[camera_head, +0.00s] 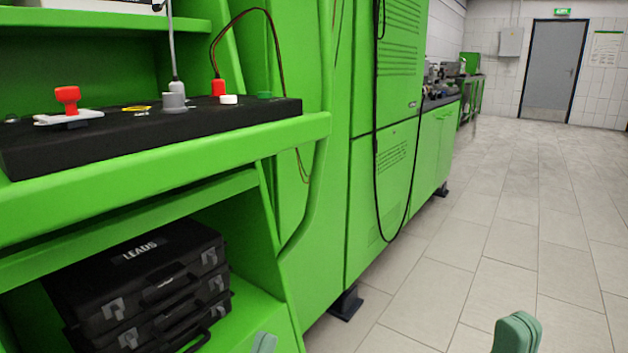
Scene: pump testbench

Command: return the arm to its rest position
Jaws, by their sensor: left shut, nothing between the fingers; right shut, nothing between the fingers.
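My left gripper (264,343) shows only as a small green-grey tip at the bottom edge, in front of the green bench's lower shelf. My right gripper (517,331) shows as a shut green-grey tip at the bottom right, over the tiled floor. Both grippers are shut and empty, and neither appears to hold anything. The rest of both arms is out of the picture.
A green bench (220,152) at the left carries a black panel (200,122) with a red switch (68,97) and plugged leads. Black cases (150,285) marked LEADS lie below. A green cabinet (385,170) stands behind. Tiled floor (530,230) at right is clear.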

